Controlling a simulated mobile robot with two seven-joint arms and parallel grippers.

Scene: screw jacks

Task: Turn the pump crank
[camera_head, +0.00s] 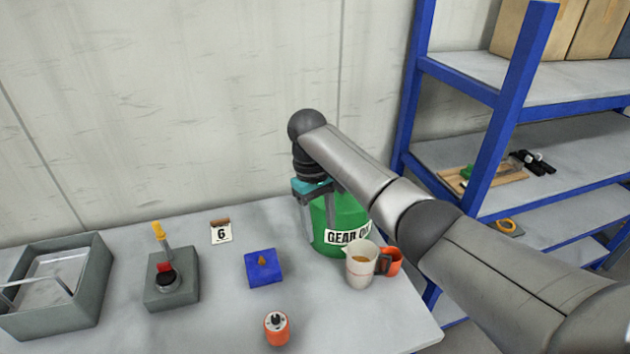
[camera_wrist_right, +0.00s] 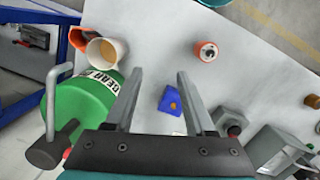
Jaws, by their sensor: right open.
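A green gear oil drum (camera_head: 338,218) stands at the back right of the table, and it also shows in the right wrist view (camera_wrist_right: 85,105). A grey bent crank handle (camera_wrist_right: 54,88) with a dark and red hub (camera_wrist_right: 50,148) shows at the drum in the right wrist view; in the head view my arm hides it. My right gripper (camera_head: 318,197) is at the top of the drum, pointing down. In the right wrist view its two fingers (camera_wrist_right: 159,78) are apart with nothing between them, and the crank is to their left. My left gripper is out of view.
A cream cup (camera_head: 361,268) and an orange mug (camera_head: 393,261) stand close before the drum. A blue-framed shelf (camera_head: 500,120) is at right.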

